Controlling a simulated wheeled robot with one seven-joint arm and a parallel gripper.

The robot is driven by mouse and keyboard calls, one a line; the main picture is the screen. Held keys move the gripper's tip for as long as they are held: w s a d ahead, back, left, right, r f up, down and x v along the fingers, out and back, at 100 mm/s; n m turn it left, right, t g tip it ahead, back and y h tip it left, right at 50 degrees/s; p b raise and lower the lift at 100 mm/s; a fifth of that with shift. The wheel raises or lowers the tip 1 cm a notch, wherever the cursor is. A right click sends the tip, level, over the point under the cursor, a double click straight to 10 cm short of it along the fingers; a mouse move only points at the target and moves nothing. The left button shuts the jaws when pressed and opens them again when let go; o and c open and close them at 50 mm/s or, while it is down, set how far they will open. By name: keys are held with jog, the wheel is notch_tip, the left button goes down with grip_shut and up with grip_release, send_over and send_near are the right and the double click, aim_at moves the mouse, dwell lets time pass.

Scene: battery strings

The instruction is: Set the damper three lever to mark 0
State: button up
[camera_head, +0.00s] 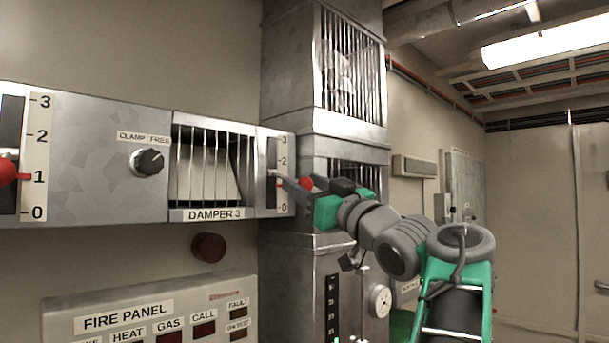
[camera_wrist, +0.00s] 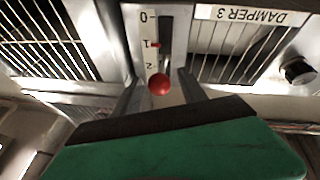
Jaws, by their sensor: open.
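The damper three lever has a red ball knob (camera_head: 306,183) at the right edge of the DAMPER 3 panel (camera_head: 214,215). In the wrist view the knob (camera_wrist: 160,84) shows in front of its slot, and a red pointer (camera_wrist: 156,45) on the scale (camera_wrist: 148,30) is at mark 1. The scale appears upside down there, with 0 at the top. My gripper (camera_wrist: 158,78) is open, one finger on each side of the knob with gaps visible. In the head view my gripper (camera_head: 286,181) reaches the scale and partly covers the slot.
A fire panel (camera_head: 150,315) is below. A metal duct column (camera_head: 325,130) stands close behind my gripper.

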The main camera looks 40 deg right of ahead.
jog(key=shift+w, duration=0.35)
jog(key=shift+c, duration=0.2)
grip_shut()
dwell(1.0)
